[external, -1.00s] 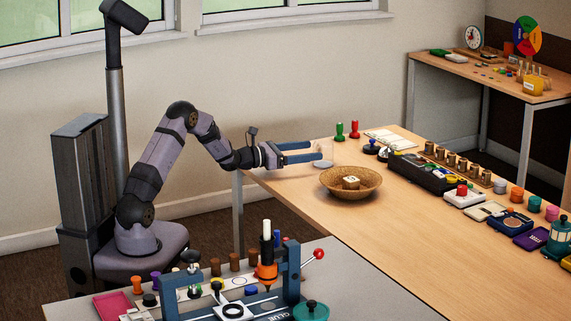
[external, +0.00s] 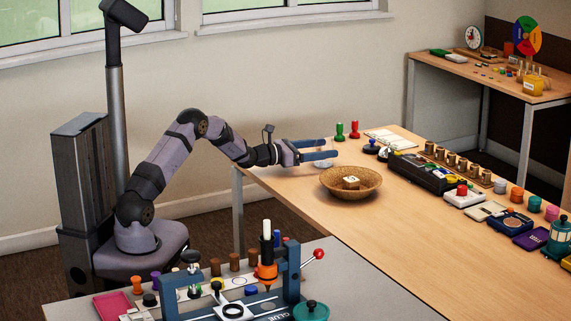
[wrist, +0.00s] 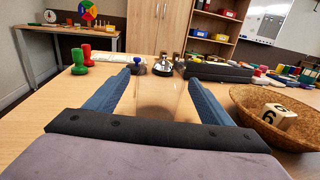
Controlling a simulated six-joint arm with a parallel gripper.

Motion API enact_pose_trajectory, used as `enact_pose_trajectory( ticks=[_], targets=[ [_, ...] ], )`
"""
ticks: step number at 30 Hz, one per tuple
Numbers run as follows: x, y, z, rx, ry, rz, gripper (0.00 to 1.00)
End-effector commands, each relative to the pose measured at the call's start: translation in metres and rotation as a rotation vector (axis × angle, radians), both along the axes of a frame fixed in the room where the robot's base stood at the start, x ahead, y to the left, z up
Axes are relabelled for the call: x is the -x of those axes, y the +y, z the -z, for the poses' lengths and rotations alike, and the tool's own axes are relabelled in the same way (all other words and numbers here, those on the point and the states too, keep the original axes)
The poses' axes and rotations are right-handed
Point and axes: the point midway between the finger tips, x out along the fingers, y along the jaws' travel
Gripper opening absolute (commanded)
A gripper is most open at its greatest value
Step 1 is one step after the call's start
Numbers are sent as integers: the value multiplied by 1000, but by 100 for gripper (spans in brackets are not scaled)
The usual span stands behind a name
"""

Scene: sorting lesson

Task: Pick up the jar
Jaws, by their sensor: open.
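The jar (wrist: 158,100) is clear and hard to make out. In the wrist view it stands upright between the two blue fingers of my gripper (wrist: 157,78), with a gap appearing on each side. In the external view my gripper (external: 331,149) is open at the table's near left end, level and low over the top. Only the jar's faint pale base (external: 319,165) shows there, below the fingers, which partly hide the rest.
A wicker bowl (external: 334,192) with a numbered die (external: 351,182) sits just right of my gripper. Green (external: 339,132) and red (external: 354,130) stampers and a bell (external: 386,154) stand beyond it. The table's front middle is clear.

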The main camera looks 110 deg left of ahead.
Motion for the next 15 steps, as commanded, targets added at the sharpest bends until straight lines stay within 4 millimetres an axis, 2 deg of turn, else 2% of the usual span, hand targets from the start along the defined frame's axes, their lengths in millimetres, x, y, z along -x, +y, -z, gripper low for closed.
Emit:
enact_pose_trajectory(
  ticks=[2, 6, 8, 15],
  targets=[
    [0, 0, 0, 0, 0, 0, 73],
    [0, 0, 0, 0, 0, 0, 39],
    [0, 0, 0, 0, 0, 0, 27],
    [0, 0, -1, -2, -1, 0, 27]
  ],
)
